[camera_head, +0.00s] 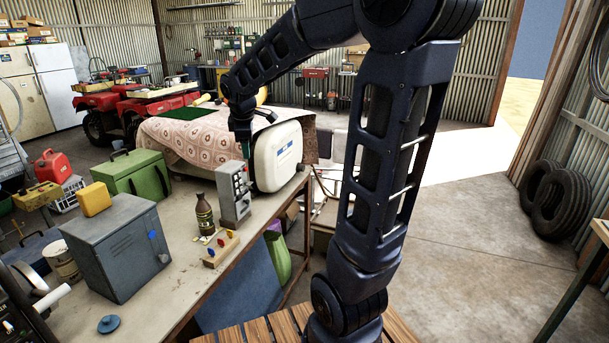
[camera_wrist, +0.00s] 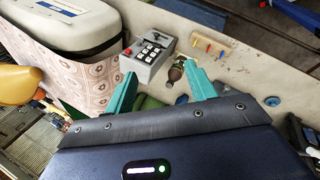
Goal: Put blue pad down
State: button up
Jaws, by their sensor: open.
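My gripper (camera_head: 247,158) hangs beside the white cooler and behind the grey button box. In the wrist view its two teal fingers (camera_wrist: 161,72) are spread apart, with nothing held between them. No thing is clearly a blue pad. A small flat blue patch (camera_head: 154,234) shows on the face of the grey metal cabinet. A round blue lid-like piece with a knob (camera_head: 109,324) lies on the near end of the bench. I cannot tell whether either is the pad. The gripper is apart from both.
The bench (camera_head: 185,290) carries the cooler (camera_head: 278,155), button box (camera_head: 234,195), brown bottle (camera_head: 204,214), peg block (camera_head: 220,250) and grey cabinet (camera_head: 118,250) with a yellow block on top. A green toolbox (camera_head: 132,178) stands further back. Bare bench shows around the peg block.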

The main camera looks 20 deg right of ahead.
jog(key=s+d+m, duration=0.3)
jog(key=s+m, duration=0.2)
jog(key=s, duration=0.2)
jog(key=s+d+f+m, duration=0.1)
jog(key=s+d+m, duration=0.2)
jog(key=s, duration=0.5)
jog(key=s+d+f+m+y, duration=0.1)
jog(key=s+d+m, duration=0.2)
jog(key=s+m, duration=0.3)
jog(key=shift+s+d+m, duration=0.3)
jog(key=shift+s, duration=0.8)
